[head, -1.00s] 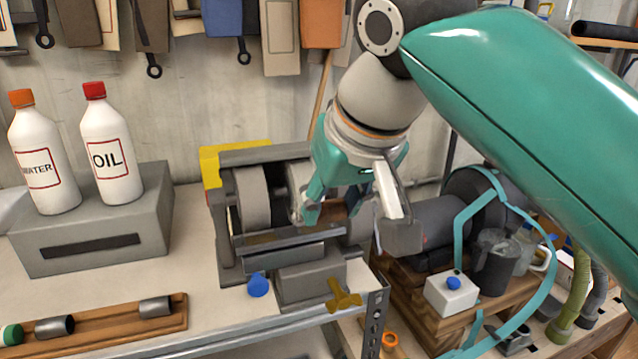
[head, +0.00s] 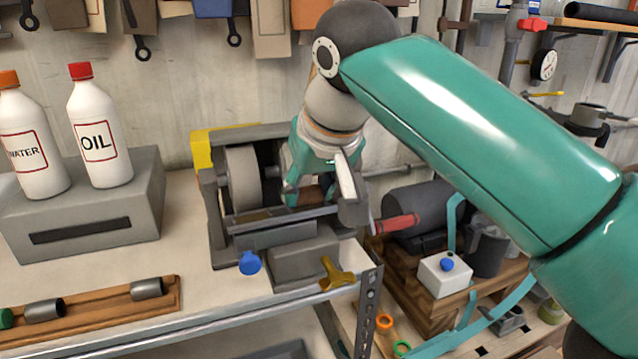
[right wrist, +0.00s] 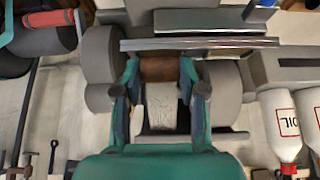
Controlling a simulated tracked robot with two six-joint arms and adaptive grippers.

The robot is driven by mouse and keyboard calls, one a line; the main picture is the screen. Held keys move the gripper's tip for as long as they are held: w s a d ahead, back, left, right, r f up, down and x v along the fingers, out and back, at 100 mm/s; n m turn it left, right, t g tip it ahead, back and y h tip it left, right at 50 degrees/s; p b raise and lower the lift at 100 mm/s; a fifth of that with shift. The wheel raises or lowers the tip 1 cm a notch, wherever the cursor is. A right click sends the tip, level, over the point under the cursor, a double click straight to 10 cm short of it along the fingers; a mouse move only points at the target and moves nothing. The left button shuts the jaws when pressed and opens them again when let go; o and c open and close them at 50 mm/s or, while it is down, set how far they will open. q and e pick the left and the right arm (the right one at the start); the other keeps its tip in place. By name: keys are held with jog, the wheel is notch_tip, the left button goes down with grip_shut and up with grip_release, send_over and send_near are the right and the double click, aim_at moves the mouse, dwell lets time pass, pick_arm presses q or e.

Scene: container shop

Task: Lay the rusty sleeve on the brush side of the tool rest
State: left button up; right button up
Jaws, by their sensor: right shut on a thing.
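The grinder, with a broad grey wheel (head: 243,180) at its left, stands on the bench. Its tool rest (head: 283,220) is a long bar along the front; it also shows in the right wrist view (right wrist: 200,43). My right gripper (right wrist: 160,75) is shut on the rusty sleeve (right wrist: 159,69), a short brown cylinder lying crosswise between its fingers. The sleeve is close beside the bar, between the wheels. In the head view the gripper (head: 312,192) mostly hides the sleeve; I cannot tell whether it touches the rest. My left gripper is out of view.
A water bottle (head: 30,145) and an oil bottle (head: 99,130) stand on a grey box at the left. A wooden rack (head: 95,308) with several sleeves lies in front. A blue knob (head: 250,262) and a yellow knob (head: 337,274) stick out at the grinder's front.

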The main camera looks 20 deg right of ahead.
jog(key=shift+w+f, duration=0.2)
jog(key=shift+f, duration=0.1)
jog(key=o, duration=1.3)
jog(key=v, duration=0.7)
jog(key=shift+r, duration=0.15)
jog(key=shift+s, duration=0.15)
